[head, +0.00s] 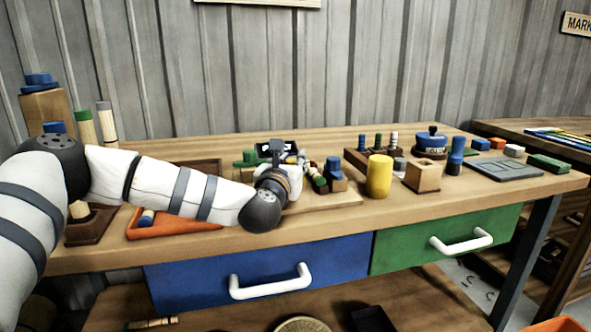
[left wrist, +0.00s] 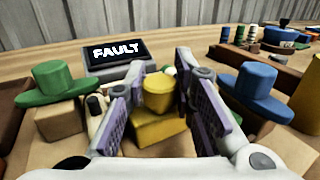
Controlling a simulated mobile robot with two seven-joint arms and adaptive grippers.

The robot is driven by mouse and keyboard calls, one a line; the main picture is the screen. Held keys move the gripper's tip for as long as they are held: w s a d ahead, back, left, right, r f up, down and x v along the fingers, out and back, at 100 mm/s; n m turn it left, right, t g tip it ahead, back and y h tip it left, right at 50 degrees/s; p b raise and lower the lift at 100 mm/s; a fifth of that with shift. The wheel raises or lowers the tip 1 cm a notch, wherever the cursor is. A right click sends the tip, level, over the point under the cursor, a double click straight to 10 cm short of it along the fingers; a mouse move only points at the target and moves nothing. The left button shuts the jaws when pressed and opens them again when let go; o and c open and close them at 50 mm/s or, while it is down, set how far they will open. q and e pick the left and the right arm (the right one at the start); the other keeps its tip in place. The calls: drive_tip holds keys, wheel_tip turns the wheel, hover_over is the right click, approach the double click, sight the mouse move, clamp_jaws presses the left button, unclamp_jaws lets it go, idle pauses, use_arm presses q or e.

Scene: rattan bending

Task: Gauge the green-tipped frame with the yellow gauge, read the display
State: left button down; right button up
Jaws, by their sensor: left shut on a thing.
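The yellow gauge (left wrist: 158,95), a round knob on a block, sits between the two fingers of my left gripper (left wrist: 163,105), which is shut on it. The fingers have purple pads. I cannot pick out the green-tipped frame for sure; a pale rod with a dark end (left wrist: 97,105) stands left of the fingers. In the head view my left gripper (head: 290,165) is at the middle of the bench, and the gauge is not clear there. My right gripper is out of view.
A green-topped block (left wrist: 58,98) and a blue-topped block (left wrist: 254,95) stand close on either side of my fingers. An orange tray (head: 170,229) lies at left.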

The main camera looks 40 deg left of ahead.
use_arm(q)
drive_tip(key=c, duration=1.3)
unclamp_jaws()
drive_tip(key=v, duration=1.2)
drive_tip(key=shift+s, duration=0.1)
